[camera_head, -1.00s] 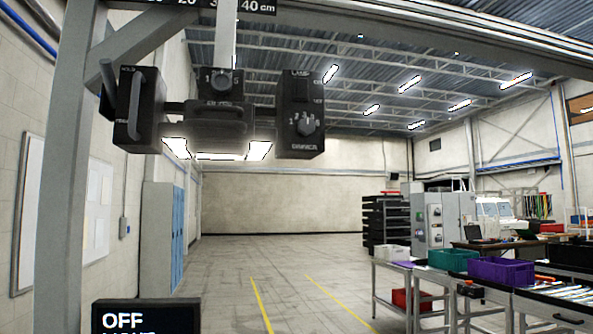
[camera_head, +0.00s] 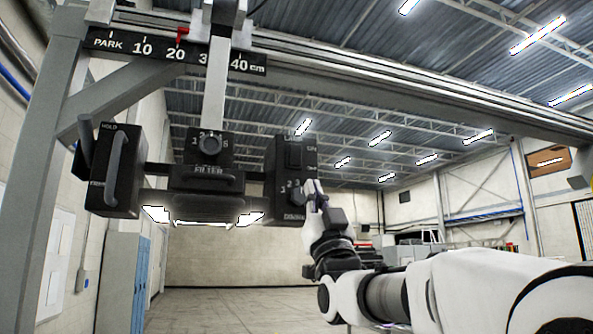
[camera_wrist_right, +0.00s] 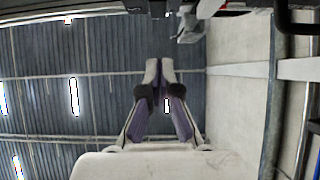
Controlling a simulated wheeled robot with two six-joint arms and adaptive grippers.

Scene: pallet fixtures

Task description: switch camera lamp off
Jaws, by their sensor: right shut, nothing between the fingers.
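The camera unit hangs from an overhead rail on a grey column. Its right-hand black box (camera_head: 284,200) carries a lamp switch (camera_head: 294,154) near the top, with ON lettered beside it, and a numbered dimmer knob (camera_head: 294,192) below. Bright lamp panels (camera_head: 248,218) show lit under the unit. My right gripper (camera_head: 314,186) is shut and empty, just right of the dimmer knob and lower than the switch. I cannot tell whether it touches the box. In the right wrist view the closed fingertips (camera_wrist_right: 160,64) point toward dark parts at the top edge. My left gripper is out of view.
A filter drawer with a handle (camera_head: 207,180) and a knob (camera_head: 209,145) sit in the middle. A left box has a hold handle (camera_head: 114,162). A scale bar (camera_head: 175,50) runs along the rail. A grey post (camera_head: 35,200) stands at left.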

